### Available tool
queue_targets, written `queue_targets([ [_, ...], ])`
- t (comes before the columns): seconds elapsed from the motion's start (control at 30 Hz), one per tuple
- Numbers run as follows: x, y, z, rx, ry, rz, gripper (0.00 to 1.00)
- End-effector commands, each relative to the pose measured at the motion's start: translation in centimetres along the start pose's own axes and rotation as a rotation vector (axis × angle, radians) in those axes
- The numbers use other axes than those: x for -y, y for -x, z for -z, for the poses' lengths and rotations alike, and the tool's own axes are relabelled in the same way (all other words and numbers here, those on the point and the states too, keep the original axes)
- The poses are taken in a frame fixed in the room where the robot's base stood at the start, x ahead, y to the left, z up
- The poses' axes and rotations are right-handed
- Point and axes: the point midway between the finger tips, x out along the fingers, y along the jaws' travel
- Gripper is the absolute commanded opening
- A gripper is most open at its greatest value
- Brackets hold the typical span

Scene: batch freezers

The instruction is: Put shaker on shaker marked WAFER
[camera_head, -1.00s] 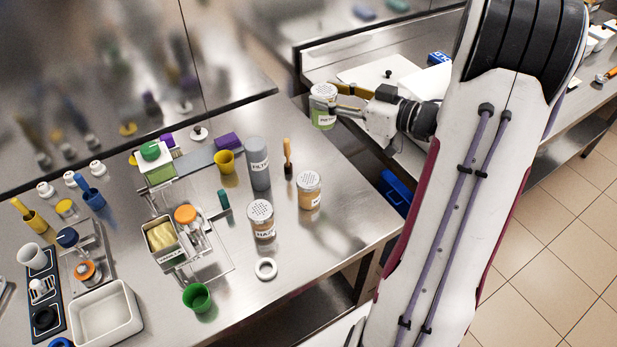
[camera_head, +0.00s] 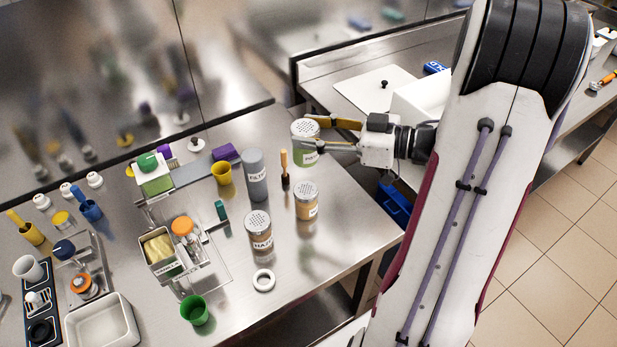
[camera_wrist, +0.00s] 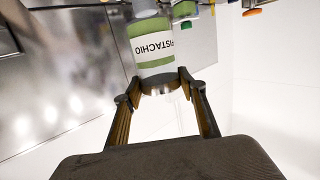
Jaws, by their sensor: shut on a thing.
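My gripper (camera_head: 318,133) is shut on a shaker (camera_head: 304,156) with a perforated pale lid and green contents. In the wrist view the held shaker (camera_wrist: 152,42) has a label reading PISTACHIO, partly cut off. It is held roughly upright, and appears raised above the steel table. Two shakers with tan contents stand in front of it on the table. The nearer one (camera_head: 258,232) has a label starting with HAZ. The other (camera_head: 306,202) stands to its right; its label is too small to read. Nothing is stacked on either.
A grey cylinder (camera_head: 255,178) and an upright brush (camera_head: 285,172) stand left of the held shaker. The table's right strip is clear.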

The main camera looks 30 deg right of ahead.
Motion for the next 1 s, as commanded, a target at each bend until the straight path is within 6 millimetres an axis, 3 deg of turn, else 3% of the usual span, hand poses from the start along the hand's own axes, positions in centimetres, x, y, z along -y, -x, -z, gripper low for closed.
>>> queue_targets([
  [0.5,0.0,-0.8,-4.9,-0.001,-0.003,-0.001,0.17],
  [1.0,0.0,-0.8,-5.5,-0.001,-0.001,-0.001,0.17],
])
